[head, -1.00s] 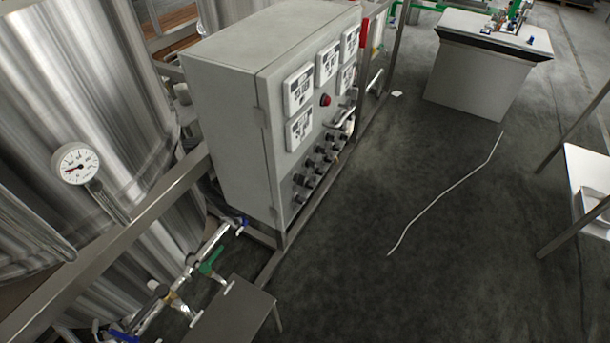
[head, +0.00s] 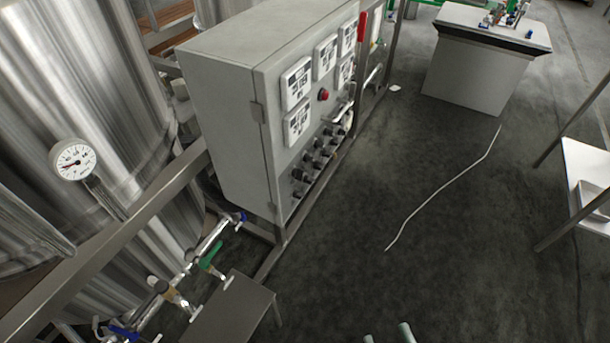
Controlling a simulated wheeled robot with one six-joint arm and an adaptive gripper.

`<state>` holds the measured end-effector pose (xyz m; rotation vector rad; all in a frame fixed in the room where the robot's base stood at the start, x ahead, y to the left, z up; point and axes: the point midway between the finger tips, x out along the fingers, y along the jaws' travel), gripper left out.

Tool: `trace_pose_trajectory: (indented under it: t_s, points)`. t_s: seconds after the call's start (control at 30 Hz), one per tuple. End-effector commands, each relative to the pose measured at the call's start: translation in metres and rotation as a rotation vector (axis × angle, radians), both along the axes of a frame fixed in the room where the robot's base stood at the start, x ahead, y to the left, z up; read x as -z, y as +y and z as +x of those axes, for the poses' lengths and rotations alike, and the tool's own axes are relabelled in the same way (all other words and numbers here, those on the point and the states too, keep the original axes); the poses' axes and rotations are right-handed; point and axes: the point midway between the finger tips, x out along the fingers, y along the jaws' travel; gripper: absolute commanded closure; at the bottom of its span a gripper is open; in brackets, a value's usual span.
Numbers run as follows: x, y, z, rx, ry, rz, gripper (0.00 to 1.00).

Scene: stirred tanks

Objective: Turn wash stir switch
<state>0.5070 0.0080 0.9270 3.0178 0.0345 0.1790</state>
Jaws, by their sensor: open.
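A grey control cabinet (head: 230,120) stands left of centre in the head view. Several dark rotary switches (head: 318,160) sit in rows low on its front panel. Their labels are too small to read, so I cannot tell which one is the wash stir switch or how it is set. A red round button (head: 323,95) sits above them among white display units (head: 297,84). My gripper (head: 388,335) shows only as two pale fingertips at the bottom edge, apart from each other with nothing visible between them. It is well below and right of the panel, touching nothing visible.
Steel tanks (head: 75,90) with a gauge (head: 73,160) and a rail fill the left. Valves (head: 208,258) and a small metal step (head: 232,310) stand below the cabinet. A white-topped table (head: 588,170) is at right. The floor before the panel is open, with a thin white line (head: 440,195).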

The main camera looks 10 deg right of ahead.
Motion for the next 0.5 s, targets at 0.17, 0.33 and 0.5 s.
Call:
trace_pose_trajectory:
  t_s: [0.17, 0.33, 0.5]
  points:
    - [-0.021, 0.008, 0.037, -0.049, -0.175, -0.077, 0.46]
    - [-0.038, 0.019, 0.068, -0.116, -0.311, -0.160, 0.46]
    - [-0.050, 0.029, 0.097, -0.197, -0.420, -0.257, 0.46]
